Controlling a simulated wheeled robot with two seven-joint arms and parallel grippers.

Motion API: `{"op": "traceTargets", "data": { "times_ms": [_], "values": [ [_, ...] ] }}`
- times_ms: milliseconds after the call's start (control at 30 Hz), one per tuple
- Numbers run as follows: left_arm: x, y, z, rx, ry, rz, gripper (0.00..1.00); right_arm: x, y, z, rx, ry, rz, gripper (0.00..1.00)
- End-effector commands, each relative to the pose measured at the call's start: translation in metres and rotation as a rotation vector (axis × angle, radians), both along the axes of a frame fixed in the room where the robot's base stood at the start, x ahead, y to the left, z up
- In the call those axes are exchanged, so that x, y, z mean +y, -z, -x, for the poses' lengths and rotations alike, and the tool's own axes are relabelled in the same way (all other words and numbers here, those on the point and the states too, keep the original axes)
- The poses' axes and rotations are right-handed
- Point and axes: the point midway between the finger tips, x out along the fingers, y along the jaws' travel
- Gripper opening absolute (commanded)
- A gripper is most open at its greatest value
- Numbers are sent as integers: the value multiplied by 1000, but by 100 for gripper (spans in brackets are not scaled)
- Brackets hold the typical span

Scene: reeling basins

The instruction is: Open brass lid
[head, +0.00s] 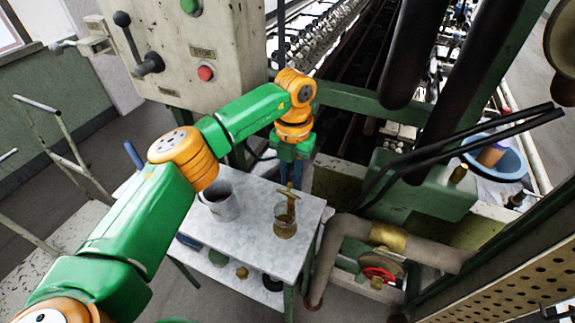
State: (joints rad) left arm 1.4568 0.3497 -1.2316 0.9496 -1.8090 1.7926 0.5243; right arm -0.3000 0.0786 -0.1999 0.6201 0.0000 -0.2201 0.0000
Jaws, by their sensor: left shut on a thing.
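The gripper is shut on the upper end of a small brass piece (288,192), which looks like the brass lid's handle. Directly below is a small glass-like vessel (285,229) with brownish contents, standing on the tabletop (250,250). I cannot tell whether the brass piece touches the vessel's rim or is apart from it. My right gripper is not in view.
A grey metal pail (221,200) stands left of the vessel. A control box (185,60) with buttons and a lever is behind. A thick pipe (340,240) with a red valve wheel (378,274) runs close on the right. Blue basin (495,155) lies far right.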

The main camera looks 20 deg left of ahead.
Motion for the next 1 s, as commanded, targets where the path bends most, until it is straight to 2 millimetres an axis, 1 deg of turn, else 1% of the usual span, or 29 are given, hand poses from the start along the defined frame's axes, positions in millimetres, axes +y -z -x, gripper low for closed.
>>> {"op": "traceTargets", "data": {
  "times_ms": [33,133,533,567,600,633,667,933,1000],
  "values": [
    [-1,-5,-2,13,-2,0,0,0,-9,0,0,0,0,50],
    [0,-4,-3,37,-4,-1,0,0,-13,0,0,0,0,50],
    [1,0,-4,49,-5,-3,0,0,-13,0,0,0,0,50],
    [1,0,-4,49,-5,-3,27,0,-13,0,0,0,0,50],
    [1,0,-4,49,-5,-3,37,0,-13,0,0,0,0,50],
    [1,0,-4,49,-5,-3,46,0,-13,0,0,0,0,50],
    [1,0,-4,49,-5,-3,50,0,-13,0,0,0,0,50],
    [1,0,-4,50,-5,-3,50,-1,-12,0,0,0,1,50],
    [1,-4,-5,48,-6,-3,50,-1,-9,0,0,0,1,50]
  ]
}}
